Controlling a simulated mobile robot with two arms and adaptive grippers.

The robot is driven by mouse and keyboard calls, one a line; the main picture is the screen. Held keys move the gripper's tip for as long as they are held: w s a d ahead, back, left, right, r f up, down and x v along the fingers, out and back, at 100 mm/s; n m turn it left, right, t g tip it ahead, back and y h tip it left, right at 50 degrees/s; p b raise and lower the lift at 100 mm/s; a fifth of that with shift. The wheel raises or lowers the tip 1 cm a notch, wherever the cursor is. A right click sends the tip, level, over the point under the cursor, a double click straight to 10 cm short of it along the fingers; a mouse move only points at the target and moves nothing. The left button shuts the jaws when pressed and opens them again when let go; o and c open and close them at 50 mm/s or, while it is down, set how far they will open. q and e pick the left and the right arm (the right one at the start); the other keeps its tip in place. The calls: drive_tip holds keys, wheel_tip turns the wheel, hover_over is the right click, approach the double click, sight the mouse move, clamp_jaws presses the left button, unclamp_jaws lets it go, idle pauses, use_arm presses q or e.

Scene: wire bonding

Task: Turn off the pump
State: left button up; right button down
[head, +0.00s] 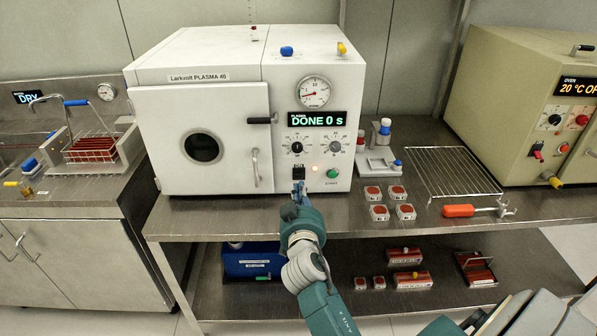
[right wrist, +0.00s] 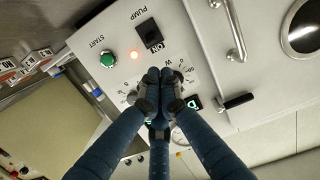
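The white plasma machine (head: 215,110) stands on the steel bench, its display (head: 318,119) reading "DONE 0 s". Its black pump switch (head: 298,172) is low on the front panel, partly crowded by my gripper in the head view. In the right wrist view the switch (right wrist: 149,34), labelled PUMP and marked ON, is in clear sight. My left gripper is out of view.
The green start button (head: 332,173) is right of the switch. Two dials (head: 297,147) sit above. The machine's door handle (head: 256,167) juts out at left. Small red-topped boxes (head: 379,212), a wire rack (head: 452,172) and an orange-handled tool (head: 470,211) lie to the right.

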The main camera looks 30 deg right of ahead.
sight(299, 175)
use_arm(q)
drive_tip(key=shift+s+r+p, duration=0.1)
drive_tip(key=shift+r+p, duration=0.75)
use_arm(e)
drive_tip(key=x, duration=1)
drive_tip(key=shift+a, duration=0.1)
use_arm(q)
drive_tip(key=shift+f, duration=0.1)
use_arm(e)
drive_tip(key=shift+w+f, duration=0.1)
